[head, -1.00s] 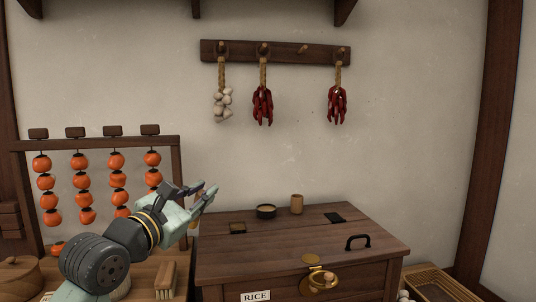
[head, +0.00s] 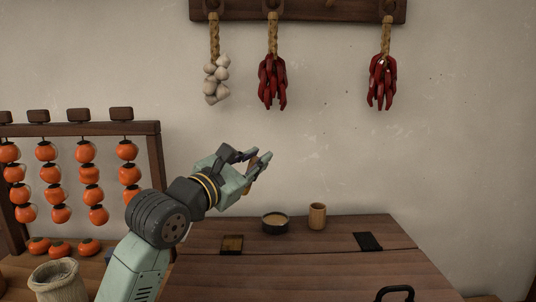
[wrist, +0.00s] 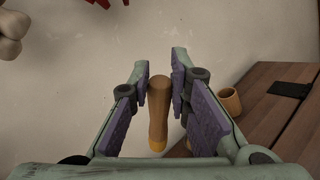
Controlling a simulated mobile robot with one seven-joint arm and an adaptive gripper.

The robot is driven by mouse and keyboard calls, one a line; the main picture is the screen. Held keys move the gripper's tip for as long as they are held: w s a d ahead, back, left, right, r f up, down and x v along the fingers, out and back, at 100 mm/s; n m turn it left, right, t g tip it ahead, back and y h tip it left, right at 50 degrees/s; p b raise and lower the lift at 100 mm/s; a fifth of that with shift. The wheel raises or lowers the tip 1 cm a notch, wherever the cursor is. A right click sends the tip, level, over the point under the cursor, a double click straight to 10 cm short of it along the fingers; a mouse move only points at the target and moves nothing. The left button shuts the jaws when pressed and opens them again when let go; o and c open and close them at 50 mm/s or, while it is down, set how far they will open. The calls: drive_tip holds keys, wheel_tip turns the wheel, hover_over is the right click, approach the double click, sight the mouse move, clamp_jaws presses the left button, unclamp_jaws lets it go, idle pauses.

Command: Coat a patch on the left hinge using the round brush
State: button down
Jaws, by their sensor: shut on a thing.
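My gripper (head: 260,164) is shut on a round wooden handle, the round brush (head: 251,177), and holds it in the air above the back left of the chest. In the wrist view the brush (wrist: 158,112) is a tan rod between the purple finger pads, with a yellower band at its lower end. Its bristles cannot be made out. The left hinge (head: 232,244) is a brownish plate on the lid's back left, apart from the gripper. The right hinge (head: 368,241) is black. A dark bowl (head: 275,223) with tan contents stands between the hinges.
The wooden chest (head: 290,275) has a black handle (head: 396,292) on its lid. A wooden cup (head: 317,216) stands right of the bowl. A rack of persimmons (head: 88,175) and a sack (head: 57,281) are at left. Garlic (head: 216,80) and chillies (head: 272,82) hang above.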

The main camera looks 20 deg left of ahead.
wheel_tip(320, 180, down, 5)
drive_tip(key=shift+r+b, duration=0.1)
drive_tip(key=shift+b, duration=0.75)
